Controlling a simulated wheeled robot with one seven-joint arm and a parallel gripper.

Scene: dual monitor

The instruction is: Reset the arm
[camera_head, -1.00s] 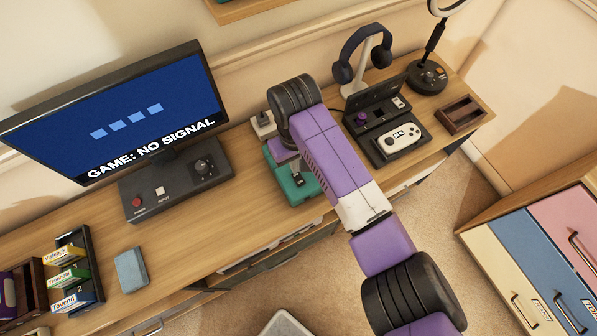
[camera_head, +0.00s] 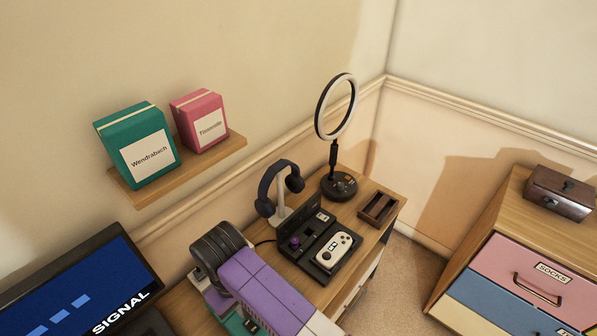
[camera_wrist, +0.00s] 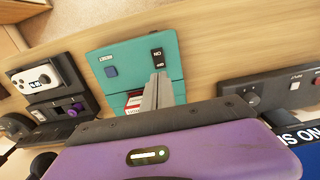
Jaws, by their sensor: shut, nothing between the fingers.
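My gripper (camera_wrist: 160,78) shows in the wrist view as two grey fingers pressed together, with nothing between them. They are over the near part of a teal box (camera_wrist: 112,55) that has a blue button and a black switch marked "ON". I cannot tell whether the fingertips touch it. A red and white labelled item (camera_wrist: 133,103) shows at the box's near edge, partly covered by my gripper. In the head view my purple arm reaches over the desk at the bottom, and a sliver of the teal box (camera_head: 234,322) shows beside it. The fingers are hidden there.
The desk also holds a monitor (camera_head: 75,290), headphones on a stand (camera_head: 280,190), a controller dock (camera_head: 300,262) with a white controller (camera_head: 330,247), a ring light (camera_head: 340,185) and a wooden tray (camera_head: 377,208). A shelf (camera_head: 190,172) with two boxes hangs above. A drawer cabinet (camera_head: 480,230) stands right.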

